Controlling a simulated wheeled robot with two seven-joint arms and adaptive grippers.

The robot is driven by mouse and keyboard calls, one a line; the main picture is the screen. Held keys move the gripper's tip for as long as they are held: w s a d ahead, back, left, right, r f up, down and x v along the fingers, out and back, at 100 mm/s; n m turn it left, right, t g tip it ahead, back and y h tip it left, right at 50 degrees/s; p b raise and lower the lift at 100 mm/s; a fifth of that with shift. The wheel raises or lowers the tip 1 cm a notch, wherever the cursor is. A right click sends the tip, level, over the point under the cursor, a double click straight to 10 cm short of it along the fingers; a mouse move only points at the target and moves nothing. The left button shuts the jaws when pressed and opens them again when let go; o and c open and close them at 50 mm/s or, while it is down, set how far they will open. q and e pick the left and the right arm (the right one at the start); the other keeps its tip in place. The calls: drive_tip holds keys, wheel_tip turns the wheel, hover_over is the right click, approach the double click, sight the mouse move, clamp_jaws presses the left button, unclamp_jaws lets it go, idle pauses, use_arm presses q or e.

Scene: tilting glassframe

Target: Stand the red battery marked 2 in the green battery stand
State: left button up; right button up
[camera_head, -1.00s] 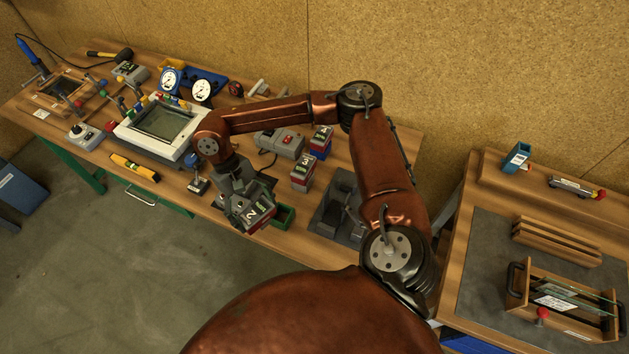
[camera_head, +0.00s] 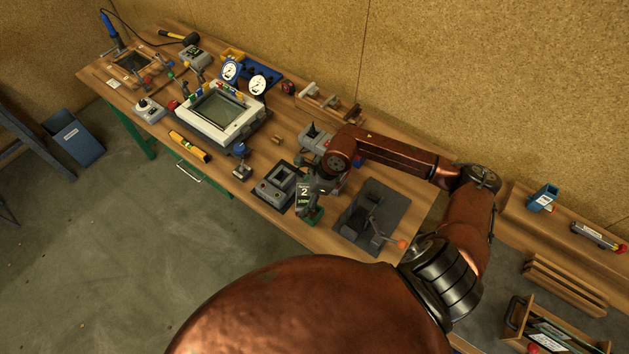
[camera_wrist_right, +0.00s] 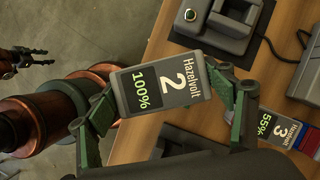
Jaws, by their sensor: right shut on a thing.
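My right gripper (camera_head: 314,184) is shut on the battery marked 2 (camera_head: 304,196), whose grey labelled face shows. In the right wrist view the battery (camera_wrist_right: 163,88) sits between the two green fingers and reads 100%. I cannot tell whether the battery touches the stand. The stand is not clear in the wrist view. My left gripper (camera_wrist_right: 28,57) is at the left edge of the wrist view, empty, with its fingers apart.
A grey dock with a green button (camera_wrist_right: 212,22) stands beside the held battery. A battery marked 3 (camera_wrist_right: 282,130) is to the right in the wrist view. A dark plate with a lever (camera_head: 372,214) lies right of the stand. The bench's front edge is close.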

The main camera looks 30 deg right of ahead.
drive_tip(key=d+m, duration=0.1)
drive_tip(key=d+r+m+t+h+p, duration=0.1)
drive_tip(key=m, duration=0.1)
drive_tip(key=d+r+m, duration=0.1)
drive_tip(key=m, duration=0.1)
drive_tip(key=shift+w+p, duration=0.25)
drive_tip(key=shift+p, duration=0.15)
drive_tip(key=shift+w+d+r+m+t+h, duration=0.15)
drive_tip(key=shift+d+m+h, duration=0.1)
drive_tip(key=shift+m, duration=0.25)
drive_tip(key=shift+s+d+r+m+t+h, duration=0.15)
drive_tip(key=shift+d+m+h, duration=0.1)
drive_tip(key=shift+m, duration=0.25)
drive_tip(key=shift+w+f, duration=0.1)
drive_tip(key=shift+f, duration=0.05)
wheel_tip(320, 180, down, 6)
drive_tip(key=b, duration=0.5)
drive_tip(key=shift+b, duration=0.35)
drive_tip(key=shift+r+b, duration=0.2)
drive_tip(key=shift+b, duration=0.6)
idle(0.6)
drive_tip(key=shift+f+b, duration=2.55)
drive_tip(key=shift+f, duration=0.3)
